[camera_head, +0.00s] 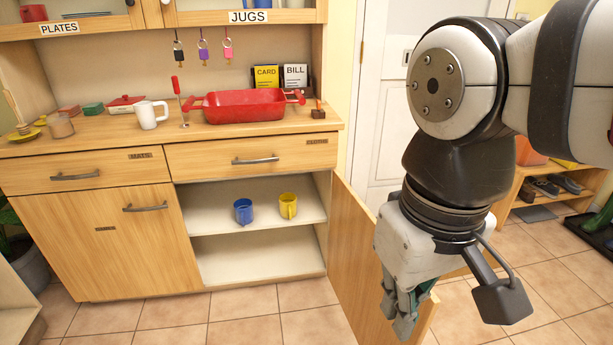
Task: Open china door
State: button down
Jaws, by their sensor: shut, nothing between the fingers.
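The lower right cupboard door (362,262) stands wide open, swung out toward me from its right-hand hinge side. Its front face and any label are turned away. The cupboard behind it shows a shelf (215,215) with a blue mug (243,211) and a yellow mug (288,205). The lower left door (105,245) is shut, with a grey bar handle (145,208) and a small label too small to read. My gripper (398,318) points down, shut and empty, overlapping the open door's outer part in the picture. I cannot tell whether they touch.
Two closed drawers (238,157) sit above the doors. The worktop (100,142) holds a red dish (244,106) and a white mug (150,114). A low shoe shelf (560,190) stands at the right. The tiled floor (235,315) before the cupboard is clear.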

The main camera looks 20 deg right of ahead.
jog(key=w+d+r+m+p, duration=0.1)
jog(key=w+d+r+m, duration=0.1)
jog(key=w+d, duration=0.15)
jog(key=w+d+r+m+g+p, duration=0.1)
jog(key=w+d, duration=0.1)
jog(key=w, duration=0.3)
jog(key=w+d+r+m+p, duration=0.1)
jog(key=w+d+r+m, duration=0.1)
jog(key=w, duration=0.2)
jog(key=w+d+f+m+y+p, duration=0.1)
jog(key=w+d+f+m, duration=0.1)
jog(key=w+d, duration=0.3)
jog(key=w+d+f+m+y+p, duration=0.1)
jog(key=w+d+m, duration=0.1)
jog(key=d, duration=0.5)
jog(key=s+d+f+m+y+p, duration=0.15)
jog(key=d+f+m, duration=0.25)
jog(key=d+f, duration=0.65)
jog(key=s+d+f+m+y+p, duration=0.15)
jog(key=d+f+m, duration=0.25)
jog(key=d+f, duration=0.65)
jog(key=a+x, duration=0.1)
jog(key=x, duration=0.7)
jog(key=shift+a+t, duration=0.15)
jog(key=shift+t, duration=0.15)
